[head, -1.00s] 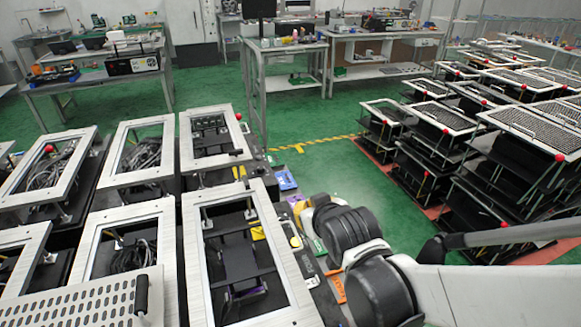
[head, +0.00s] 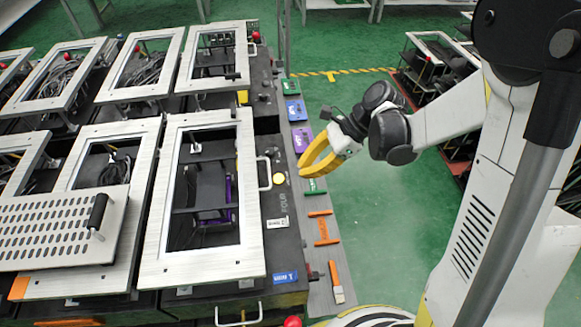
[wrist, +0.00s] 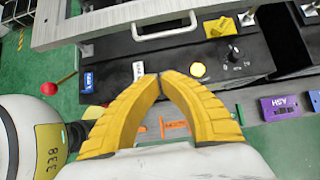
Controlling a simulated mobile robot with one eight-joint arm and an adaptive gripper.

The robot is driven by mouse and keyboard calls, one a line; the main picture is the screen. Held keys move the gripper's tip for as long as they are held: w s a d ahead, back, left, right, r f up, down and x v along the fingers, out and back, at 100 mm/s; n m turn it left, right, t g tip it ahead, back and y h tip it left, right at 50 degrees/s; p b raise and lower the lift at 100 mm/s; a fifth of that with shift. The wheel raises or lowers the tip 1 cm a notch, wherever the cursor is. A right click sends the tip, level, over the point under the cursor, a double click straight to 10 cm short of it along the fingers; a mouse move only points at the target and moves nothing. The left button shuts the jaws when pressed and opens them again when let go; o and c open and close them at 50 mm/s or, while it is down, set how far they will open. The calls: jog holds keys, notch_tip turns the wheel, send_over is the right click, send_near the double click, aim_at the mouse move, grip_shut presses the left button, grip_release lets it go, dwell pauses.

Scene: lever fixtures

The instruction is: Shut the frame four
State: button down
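Frame four is a brushed silver rectangular frame (head: 255,200) around an open window, above a black box (head: 268,150) marked "FOUR". It appears raised off the box, with dark gaps and small supports under it; its exact tilt is hard to judge. A silver handle (head: 266,173) sits on its right side; the handle also shows at the top of the wrist view (wrist: 165,32). My gripper (head: 301,172) has yellow fingers and hangs to the right of the handle, apart from it. In the wrist view its fingertips (wrist: 160,76) meet, with nothing between them.
A perforated plate with a black grip (head: 60,225) lies left of frame four. More silver frames (head: 145,65) stand behind. A strip with coloured tags and orange tools (head: 322,228) runs along the box's right side. Green floor (head: 380,215) lies open beyond it.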

jog(key=b+x, duration=0.4)
jog(key=x, duration=0.6)
jog(key=shift+s, duration=0.15)
jog(key=r, duration=0.2)
jog(key=a+r, duration=0.1)
jog(key=r, duration=0.1)
jog(key=shift+r, duration=0.1)
notch_tip(320, 180, up, 2)
jog(key=shift+r+h+p, duration=0.1)
jog(key=shift+h+p, duration=0.3)
jog(key=shift+p, duration=0.55)
